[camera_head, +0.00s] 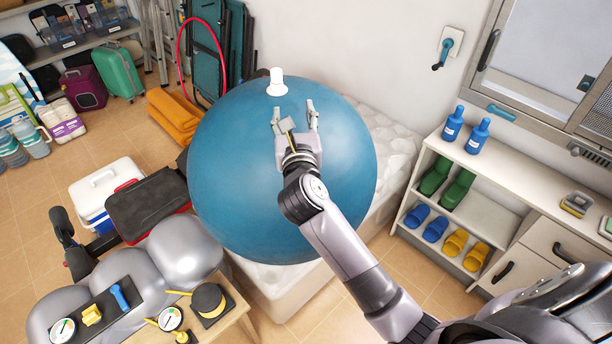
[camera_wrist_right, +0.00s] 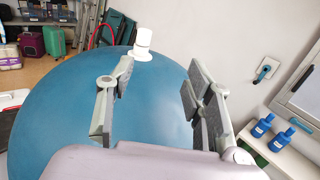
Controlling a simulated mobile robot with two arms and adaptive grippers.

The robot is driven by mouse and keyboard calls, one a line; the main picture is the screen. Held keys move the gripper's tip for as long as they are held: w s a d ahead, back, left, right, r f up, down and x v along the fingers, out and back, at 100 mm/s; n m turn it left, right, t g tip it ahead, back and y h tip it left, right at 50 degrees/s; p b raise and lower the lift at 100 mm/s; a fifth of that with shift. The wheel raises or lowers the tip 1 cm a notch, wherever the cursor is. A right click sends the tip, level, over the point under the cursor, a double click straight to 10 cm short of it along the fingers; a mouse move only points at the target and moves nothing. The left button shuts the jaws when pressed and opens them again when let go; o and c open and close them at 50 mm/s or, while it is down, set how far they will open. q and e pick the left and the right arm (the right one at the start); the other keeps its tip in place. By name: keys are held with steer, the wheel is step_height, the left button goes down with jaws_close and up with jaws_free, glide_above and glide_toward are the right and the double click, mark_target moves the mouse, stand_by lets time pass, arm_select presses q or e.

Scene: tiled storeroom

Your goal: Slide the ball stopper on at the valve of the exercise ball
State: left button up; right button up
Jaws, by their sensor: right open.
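The big blue exercise ball (camera_head: 235,165) rests on a white quilted mattress-like block. A white stepped fitting (camera_head: 277,82), a narrower cap-like cylinder over a wider base, stands upright on top of the ball; it also shows in the right wrist view (camera_wrist_right: 143,42). I cannot tell for certain where valve ends and stopper begins. My right gripper (camera_head: 294,114) is open, in front of the ball and just nearer than the fitting. In the wrist view its fingers (camera_wrist_right: 158,82) are wide apart with nothing between them, and the fitting stands beyond the left finger. My left gripper is not in view.
A white shelf (camera_head: 520,190) with blue bottles and shoes stands right. A wooden table (camera_head: 238,312) with gauges and tools is at lower left, by silver balls (camera_head: 190,250). A cooler (camera_head: 95,195) and orange towels (camera_head: 172,118) are left. Floor tiles show between.

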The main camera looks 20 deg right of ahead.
steer(key=s+a+f+n+y+b, duration=0.1)
steer(key=s+f+n+y+b, duration=0.1)
steer(key=s+f, duration=0.4)
steer(key=s+y, duration=0.1)
steer(key=s, duration=0.2)
steer(key=shift+s+a+f+t, duration=0.2)
steer(key=shift+s+a+t, duration=0.1)
steer(key=shift+s, duration=0.1)
steer(key=shift+r, duration=0.1)
